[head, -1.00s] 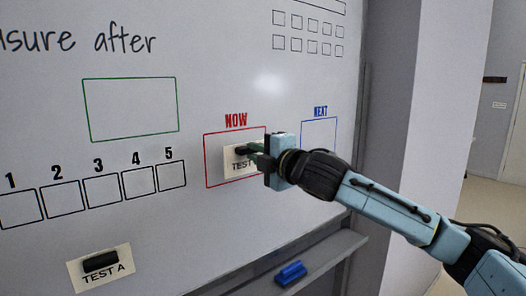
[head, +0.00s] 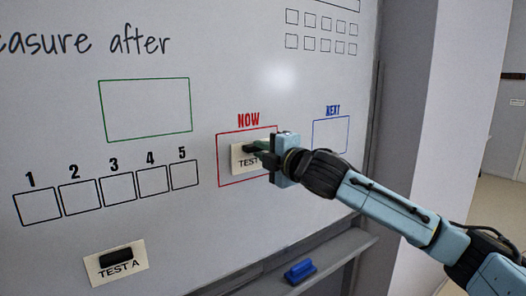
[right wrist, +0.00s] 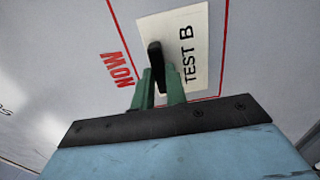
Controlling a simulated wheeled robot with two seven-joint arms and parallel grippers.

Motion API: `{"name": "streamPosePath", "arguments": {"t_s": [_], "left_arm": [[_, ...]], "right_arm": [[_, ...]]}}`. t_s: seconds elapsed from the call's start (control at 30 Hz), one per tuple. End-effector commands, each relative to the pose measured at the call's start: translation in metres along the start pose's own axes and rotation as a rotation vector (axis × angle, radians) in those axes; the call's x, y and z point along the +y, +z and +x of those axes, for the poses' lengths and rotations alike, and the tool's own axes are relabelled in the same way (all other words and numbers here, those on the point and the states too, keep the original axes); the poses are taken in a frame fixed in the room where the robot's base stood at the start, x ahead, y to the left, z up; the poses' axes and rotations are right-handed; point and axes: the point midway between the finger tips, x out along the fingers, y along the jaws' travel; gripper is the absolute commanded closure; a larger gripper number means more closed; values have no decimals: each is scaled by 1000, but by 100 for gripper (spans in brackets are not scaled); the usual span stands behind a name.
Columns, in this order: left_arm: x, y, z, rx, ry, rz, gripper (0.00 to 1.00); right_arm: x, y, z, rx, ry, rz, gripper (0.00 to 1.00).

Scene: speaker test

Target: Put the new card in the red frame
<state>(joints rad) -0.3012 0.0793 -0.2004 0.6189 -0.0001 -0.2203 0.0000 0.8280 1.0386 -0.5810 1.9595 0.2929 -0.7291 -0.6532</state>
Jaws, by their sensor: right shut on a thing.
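The new card, a cream card reading TEST B in the right wrist view (right wrist: 192,65), lies against the whiteboard inside the red frame (head: 219,170) marked NOW. The card also shows in the head view (head: 241,163), partly hidden by my gripper. Its black handle (right wrist: 156,58) stands out from the card. My right gripper (right wrist: 158,88) is shut on this handle with its green fingers. In the head view the right gripper (head: 262,152) reaches the card from the right. Another cream card, TEST A (head: 128,272), with a black handle, is on the board at lower left. My left gripper is not in view.
A blue empty frame (head: 331,118) marked NEXT is to the right. A green empty frame (head: 147,141) and a row of numbered boxes (head: 101,204) are to the left. A blue eraser (head: 300,271) lies on the ledge (head: 335,257) below.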

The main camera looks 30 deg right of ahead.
Motion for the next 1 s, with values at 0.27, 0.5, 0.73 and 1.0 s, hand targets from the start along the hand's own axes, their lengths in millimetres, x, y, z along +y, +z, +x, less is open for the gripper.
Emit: {"name": "streamPosePath", "arguments": {"t_s": [0.27, 0.5, 0.73, 1.0], "left_arm": [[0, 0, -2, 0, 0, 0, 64], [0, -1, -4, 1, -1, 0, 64], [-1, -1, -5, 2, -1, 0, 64], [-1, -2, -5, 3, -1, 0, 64]], "right_arm": [[1, 0, 2, 0, 0, 0, 100], [1, 0, 5, 1, 1, 0, 100], [1, 0, 7, 0, 1, 0, 100], [0, 0, 7, 0, 1, 0, 74]]}}
